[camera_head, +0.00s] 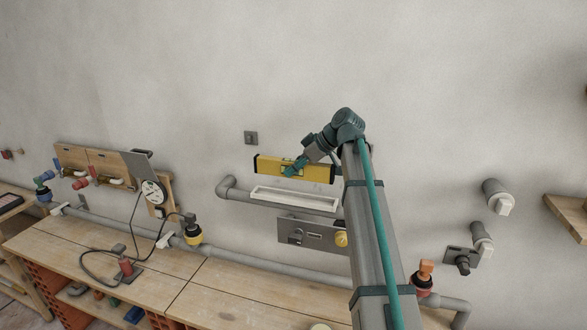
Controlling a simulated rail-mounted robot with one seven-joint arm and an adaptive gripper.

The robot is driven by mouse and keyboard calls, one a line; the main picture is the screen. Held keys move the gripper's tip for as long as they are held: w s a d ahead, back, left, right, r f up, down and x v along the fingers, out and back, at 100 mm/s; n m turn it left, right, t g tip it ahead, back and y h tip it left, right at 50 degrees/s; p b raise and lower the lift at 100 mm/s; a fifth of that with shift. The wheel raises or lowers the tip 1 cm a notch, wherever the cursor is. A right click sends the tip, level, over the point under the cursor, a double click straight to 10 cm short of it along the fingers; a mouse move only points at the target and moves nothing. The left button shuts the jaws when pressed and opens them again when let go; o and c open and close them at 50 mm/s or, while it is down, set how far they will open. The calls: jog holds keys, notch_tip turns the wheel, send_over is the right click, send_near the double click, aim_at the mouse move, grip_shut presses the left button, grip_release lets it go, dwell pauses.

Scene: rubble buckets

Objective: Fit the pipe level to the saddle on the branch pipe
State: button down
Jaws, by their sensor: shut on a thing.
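The yellow pipe level (316,172) is held roughly horizontal in front of the wall. The saddle (294,198) is a long white tray-like piece along the branch pipe. The level appears above the saddle with a gap between them. My arm hides the right end of the branch pipe.
A metal panel with a yellow knob (341,239) is below the saddle. A long grey pipe (268,268) runs along the wooden bench (190,282). A gauge (153,192) and valves stand at left. Capped pipe stubs (497,196) stick out at right.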

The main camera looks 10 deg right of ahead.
jog(key=shift+f, duration=0.1)
jog(key=shift+f+b, duration=1.55)
jog(key=shift+f, duration=1.1)
jog(key=shift+f+b, duration=0.2)
jog(key=shift+b, duration=0.15)
jog(key=shift+f+b, duration=0.55)
jog(key=shift+f, duration=0.35)
jog(key=shift+s, duration=0.1)
jog(key=shift+s+f+b, duration=0.1)
jog(key=shift+f+b, duration=0.2)
jog(key=shift+f, duration=0.05)
jog(key=c, duration=0.8)
grip_release()
jog(key=shift+d+r, duration=0.15)
